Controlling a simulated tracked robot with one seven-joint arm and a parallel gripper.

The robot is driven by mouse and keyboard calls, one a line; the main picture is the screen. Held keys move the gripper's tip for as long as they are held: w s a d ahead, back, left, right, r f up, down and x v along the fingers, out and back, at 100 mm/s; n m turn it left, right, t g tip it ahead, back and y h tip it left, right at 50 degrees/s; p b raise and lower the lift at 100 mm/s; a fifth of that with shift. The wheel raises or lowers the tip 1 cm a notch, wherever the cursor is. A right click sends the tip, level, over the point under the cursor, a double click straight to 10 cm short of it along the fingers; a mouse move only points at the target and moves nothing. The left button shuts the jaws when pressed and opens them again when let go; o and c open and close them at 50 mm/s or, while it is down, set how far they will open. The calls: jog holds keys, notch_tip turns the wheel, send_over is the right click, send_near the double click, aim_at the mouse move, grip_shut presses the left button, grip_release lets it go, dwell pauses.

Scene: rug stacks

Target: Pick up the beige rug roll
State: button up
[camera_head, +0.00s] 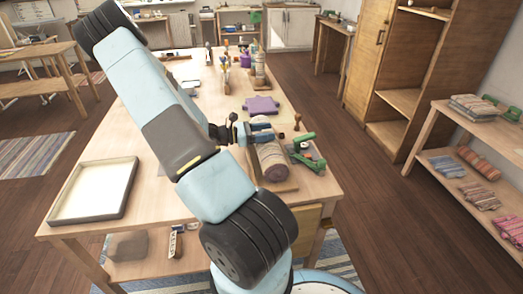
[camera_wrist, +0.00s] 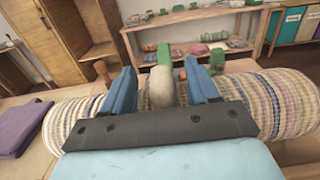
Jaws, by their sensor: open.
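A beige rug roll with fine coloured stripes (camera_head: 271,163) lies on the near right part of the worktable, at a wooden strip. In the wrist view the same striped roll (camera_wrist: 282,103) runs left to right behind and under my gripper. My gripper (camera_head: 264,131) is low at the roll's far end in the head view. In the wrist view its two blue fingers (camera_wrist: 160,84) are apart. A cream rounded thing (camera_wrist: 162,87) shows between them; I cannot tell whether they touch it. The gripper's dark plate hides the middle of the roll.
A green tool (camera_head: 306,155) stands close right of the roll. A folded purple cloth (camera_head: 262,106) lies beyond it. A shallow white tray (camera_head: 132,190) is at the table's left. Bottles and tools stand farther back. A shelf with rugs (camera_head: 440,108) stands to the right.

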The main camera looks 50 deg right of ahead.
jog(key=shift+s+d, duration=0.2)
jog(key=shift+d, duration=0.05)
grip_shut()
dwell(0.4)
dwell(0.9)
